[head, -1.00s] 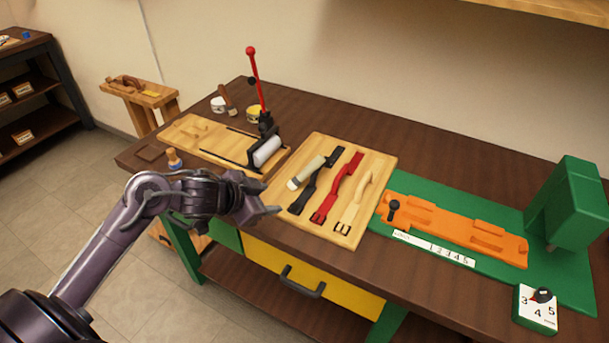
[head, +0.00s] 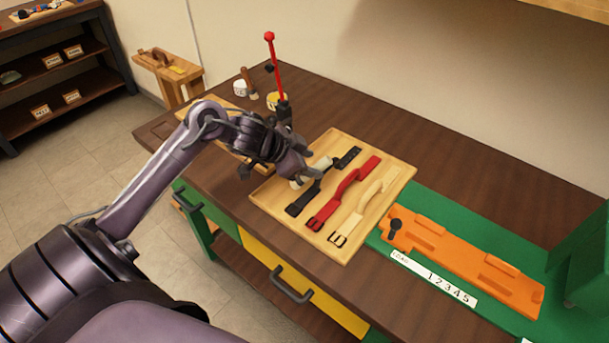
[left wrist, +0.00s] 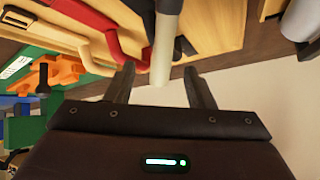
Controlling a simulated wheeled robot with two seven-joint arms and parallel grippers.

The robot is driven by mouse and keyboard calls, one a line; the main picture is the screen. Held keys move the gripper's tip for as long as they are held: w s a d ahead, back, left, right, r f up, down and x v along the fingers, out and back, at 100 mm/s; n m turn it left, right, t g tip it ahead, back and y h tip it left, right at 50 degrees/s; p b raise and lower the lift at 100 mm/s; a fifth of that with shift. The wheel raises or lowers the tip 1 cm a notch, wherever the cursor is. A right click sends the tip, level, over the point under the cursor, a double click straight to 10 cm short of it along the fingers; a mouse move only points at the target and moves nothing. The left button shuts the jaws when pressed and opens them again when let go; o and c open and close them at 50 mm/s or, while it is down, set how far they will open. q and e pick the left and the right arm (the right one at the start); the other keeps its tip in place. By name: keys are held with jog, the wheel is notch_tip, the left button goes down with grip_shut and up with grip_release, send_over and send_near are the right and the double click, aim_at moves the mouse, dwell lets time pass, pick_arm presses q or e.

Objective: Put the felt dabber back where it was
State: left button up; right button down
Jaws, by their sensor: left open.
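A pale cylinder, which looks like the felt dabber (head: 322,164), lies on the wooden tray (head: 270,201) across the black strap (head: 303,203). My left gripper (head: 297,172) is at the tray's left part, open, and hides part of the cylinder in the head view. In the left wrist view the cylinder (left wrist: 163,50) reaches down between the two open fingers (left wrist: 160,88), with space on both sides. I cannot tell how far above the tray the fingers are. My right gripper is not in view.
A red strap (head: 343,190) and a cream strap (head: 364,206) lie beside the black one. The orange fixture (head: 465,262) on the green mat is at right.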

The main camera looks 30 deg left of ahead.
aim_at(318, 164)
pick_arm(q)
jog(key=x, duration=0.3)
jog(key=shift+w, duration=0.2)
grip_shut()
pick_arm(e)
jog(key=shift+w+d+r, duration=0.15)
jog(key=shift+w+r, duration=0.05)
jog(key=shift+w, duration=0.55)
pick_arm(q)
jog(key=shift+r, duration=0.1)
